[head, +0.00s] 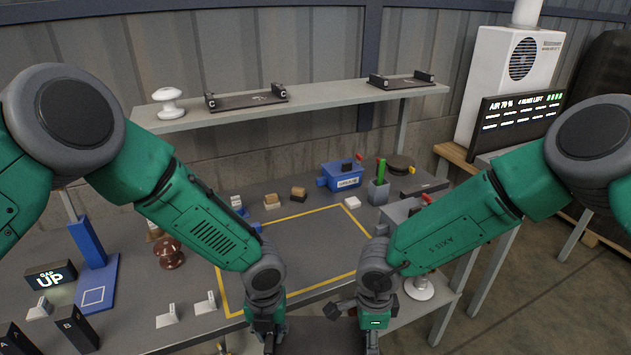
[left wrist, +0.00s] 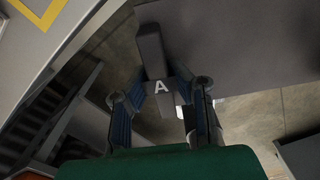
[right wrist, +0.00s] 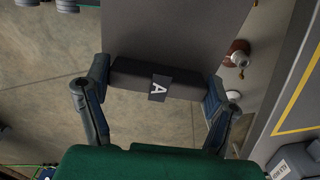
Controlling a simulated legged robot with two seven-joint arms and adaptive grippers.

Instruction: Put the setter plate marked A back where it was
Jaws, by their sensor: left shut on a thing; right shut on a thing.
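The setter plate (head: 325,338) is a dark grey slab at the bottom centre of the head view, held level between my two arms in front of the table. Its dark end block marked A (left wrist: 150,55) shows in the left wrist view, with my left gripper (left wrist: 163,92) shut on it. The right wrist view shows the other end block (right wrist: 130,76), also marked A, with my right gripper (right wrist: 155,85) shut on it. In the head view my left gripper (head: 268,343) and right gripper (head: 371,343) are partly cut off by the lower edge.
The shelf (head: 330,97) carries two dark plates (head: 247,100) (head: 402,81) and a white insulator (head: 169,103). The yellow-outlined table area (head: 315,240) is mostly clear.

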